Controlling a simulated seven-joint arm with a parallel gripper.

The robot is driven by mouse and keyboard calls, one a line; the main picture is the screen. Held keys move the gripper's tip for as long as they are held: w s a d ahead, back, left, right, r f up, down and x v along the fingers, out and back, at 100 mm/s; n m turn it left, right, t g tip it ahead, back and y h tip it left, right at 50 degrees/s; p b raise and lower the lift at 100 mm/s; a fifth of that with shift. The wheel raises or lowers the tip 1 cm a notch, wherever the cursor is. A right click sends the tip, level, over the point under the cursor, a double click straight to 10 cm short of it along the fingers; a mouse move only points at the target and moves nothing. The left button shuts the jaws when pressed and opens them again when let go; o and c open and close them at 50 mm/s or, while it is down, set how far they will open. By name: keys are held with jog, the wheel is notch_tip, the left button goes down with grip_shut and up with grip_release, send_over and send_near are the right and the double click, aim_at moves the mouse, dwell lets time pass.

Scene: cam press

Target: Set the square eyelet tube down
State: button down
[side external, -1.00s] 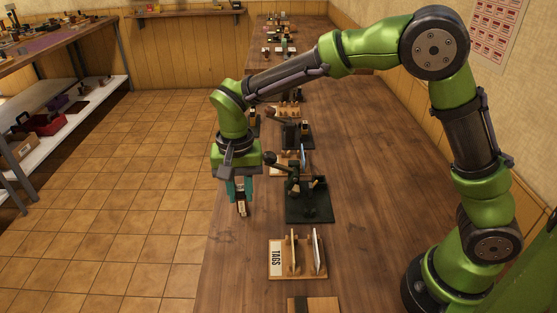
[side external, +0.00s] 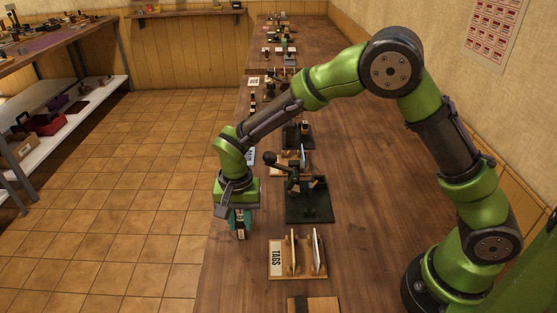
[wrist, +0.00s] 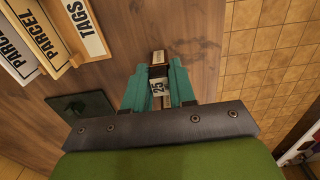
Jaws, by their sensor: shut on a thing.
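My gripper (side external: 240,219) has teal fingers and is over the left edge area of the wooden bench (side external: 226,275). In the wrist view, my gripper (wrist: 158,74) is shut on a small narrow piece with a white label reading "25", which I take to be the square eyelet tube (wrist: 160,88). The tube (side external: 241,235) shows only as a small pale and dark tip below the fingers in the side view. The fingers hide much of it. I cannot tell whether its lower end touches the bench.
A dark green press (side external: 309,203) with a lever stands to the right of my gripper. A wooden rack marked TAGS (side external: 276,258), holding upright cards, is nearer the camera. Bare bench lies around my gripper. The bench's left edge is close, with tiled floor (side external: 130,240) beyond.

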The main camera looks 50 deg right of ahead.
aim_at(240, 218)
jog(key=shift+f, duration=0.15)
jog(key=c, duration=0.9)
grip_release()
notch_tip(240, 218, up, 12)
jog(key=s+d+r+n+t+y, duration=0.2)
jog(key=s+d+r+t, duration=0.1)
jog(key=s+d+r, duration=0.55)
jog(key=shift+s+d+r+n+t, duration=0.15)
jog(key=shift+s+d+n+t, duration=0.5)
jog(key=shift+s, duration=0.95)
jog(key=shift+s+d+r+n+t, duration=0.3)
jog(key=shift+s+d+t, duration=0.45)
jog(key=shift+s+d, duration=0.6)
jog(key=shift+s+d+r+n+t, duration=0.1)
jog(key=shift+s+d+n+t, duration=0.55)
jog(key=shift+s, duration=1.2)
